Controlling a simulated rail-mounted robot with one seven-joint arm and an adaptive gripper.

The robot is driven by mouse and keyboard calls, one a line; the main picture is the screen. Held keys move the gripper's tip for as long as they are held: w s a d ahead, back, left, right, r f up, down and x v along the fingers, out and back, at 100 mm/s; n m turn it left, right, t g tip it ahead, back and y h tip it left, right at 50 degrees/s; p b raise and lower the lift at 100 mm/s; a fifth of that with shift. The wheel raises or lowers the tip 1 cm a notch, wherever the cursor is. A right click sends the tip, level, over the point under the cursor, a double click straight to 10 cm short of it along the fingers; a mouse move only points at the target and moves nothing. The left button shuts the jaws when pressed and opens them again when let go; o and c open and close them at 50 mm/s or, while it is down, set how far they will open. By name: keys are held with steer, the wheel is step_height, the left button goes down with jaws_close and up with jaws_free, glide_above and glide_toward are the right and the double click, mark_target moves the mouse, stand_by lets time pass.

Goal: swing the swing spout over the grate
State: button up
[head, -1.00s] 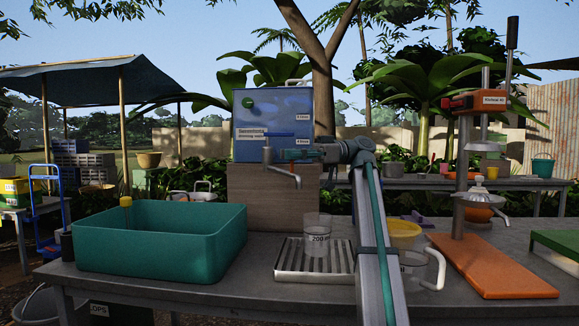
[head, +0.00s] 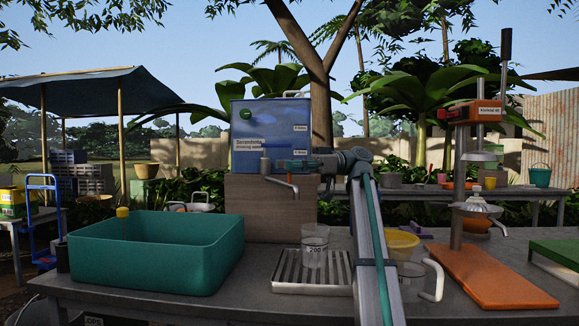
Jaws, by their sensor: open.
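The swing spout (head: 284,184) is a thin metal pipe below the front of the blue water tank (head: 235,120). It runs from a small upright fitting (head: 265,164) down to the right, and its end bends downward. The grate (head: 285,285) is a slatted metal drip tray on the table. The spout's end hangs above and behind the grate's back edge in the head view. My gripper (head: 284,166) is open, beside the fitting and just above the spout. Contact with the spout cannot be told. A clear beaker (head: 314,251) marked 200 stands at the back of the grate.
A teal basin (head: 160,255) stands left of the grate. A yellow bowl (head: 402,241), a clear jug (head: 411,280) and an orange-based press (head: 490,278) stand to the right. The wooden block (head: 265,212) carries the tank. My forearm crosses the grate's right side in view.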

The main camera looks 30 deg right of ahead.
step_height(320, 180, up, 10)
stand_by(0.6)
steer(key=shift+c, duration=0.4)
